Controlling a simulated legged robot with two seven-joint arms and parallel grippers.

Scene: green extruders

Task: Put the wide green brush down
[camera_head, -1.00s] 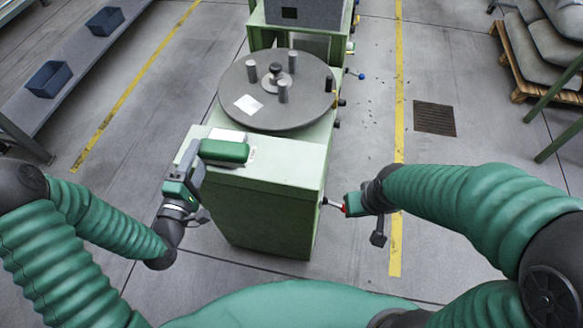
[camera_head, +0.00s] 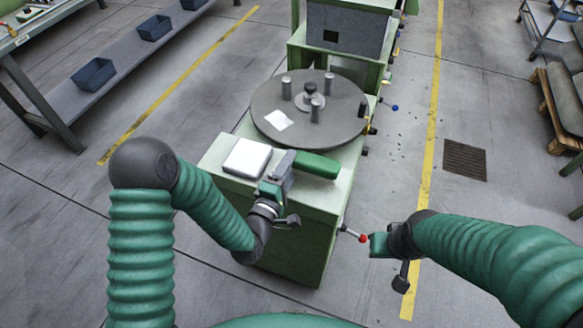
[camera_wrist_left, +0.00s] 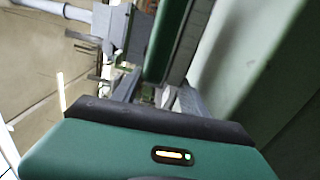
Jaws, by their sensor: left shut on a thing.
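The wide green brush (camera_head: 316,164) is over the top of the pale green machine (camera_head: 327,205), in front of the round grey turntable. My left gripper (camera_head: 287,168) is shut on the left end of the brush. The brush lies roughly level; I cannot tell whether it touches the machine top.
A white box (camera_head: 247,157) stands on the machine top just left of the brush. The grey turntable (camera_head: 270,100) with upright pegs is behind it. A bench (camera_head: 125,58) with blue bins (camera_head: 93,73) is at the left. The floor around the machine is mostly clear.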

